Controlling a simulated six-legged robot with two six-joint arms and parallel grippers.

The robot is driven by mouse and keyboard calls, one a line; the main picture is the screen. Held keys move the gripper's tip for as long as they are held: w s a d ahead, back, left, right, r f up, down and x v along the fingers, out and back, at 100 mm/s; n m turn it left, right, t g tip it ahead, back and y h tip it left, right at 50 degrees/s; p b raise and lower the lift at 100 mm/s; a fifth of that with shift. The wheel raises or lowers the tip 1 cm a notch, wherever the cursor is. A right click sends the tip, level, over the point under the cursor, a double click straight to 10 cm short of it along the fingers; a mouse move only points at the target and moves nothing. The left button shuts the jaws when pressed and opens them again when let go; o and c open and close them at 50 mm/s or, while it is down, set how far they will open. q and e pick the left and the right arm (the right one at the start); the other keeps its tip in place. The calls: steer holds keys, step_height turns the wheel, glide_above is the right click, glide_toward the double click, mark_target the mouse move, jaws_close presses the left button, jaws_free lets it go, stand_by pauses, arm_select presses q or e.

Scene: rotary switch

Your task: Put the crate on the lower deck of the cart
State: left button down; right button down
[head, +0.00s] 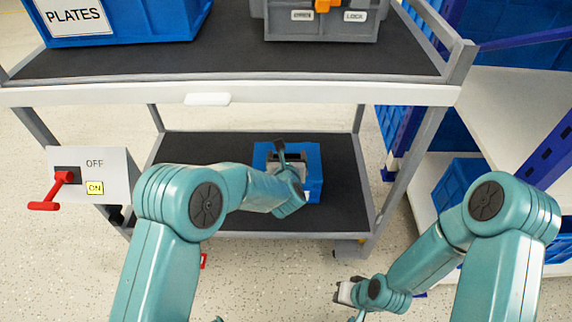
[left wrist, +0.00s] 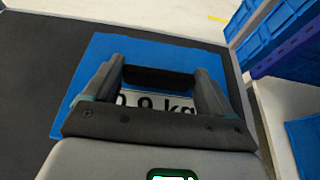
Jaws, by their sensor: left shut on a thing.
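The blue crate (head: 314,172) shows over the right part of the cart's black lower deck (head: 190,178). It looks level and lies within the deck's edges; I cannot tell for sure whether its base touches the deck. In the left wrist view, the crate (left wrist: 100,58) has a partly hidden white weight label and a black handle (left wrist: 160,78). My left gripper (head: 288,158) is shut on the handle, above the crate; my left forearm hides part of the crate. My right gripper (head: 346,291) is low in front of the cart, away from the crate, its fingers too small to judge.
The upper deck (head: 235,62) carries a blue PLATES crate (head: 120,22) and a grey case (head: 320,25). A white panel (head: 105,165) with a red lever (head: 60,185) is at the left. A shelf rack (head: 520,95) with blue crates stands right. The lower deck's left part is clear.

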arm_select(q)
steer(key=shift+w+f, duration=0.1)
steer(key=shift+f, duration=0.8)
steer(key=shift+r, duration=0.1)
arm_select(e)
steer(key=shift+w+f, duration=0.25)
steer(key=shift+f, duration=0.15)
arm_select(q)
jaws_free()
steer(key=shift+f, duration=0.25)
steer(key=shift+r, duration=0.15)
steer(key=p+v, duration=0.3)
steer(key=v, duration=0.9)
steer(key=shift+p, duration=0.35)
arm_select(e)
steer(key=shift+g, duration=0.5)
steer(key=s+r, duration=0.3)
steer(key=shift+a+r, duration=0.25)
steer(key=shift+r, duration=0.15)
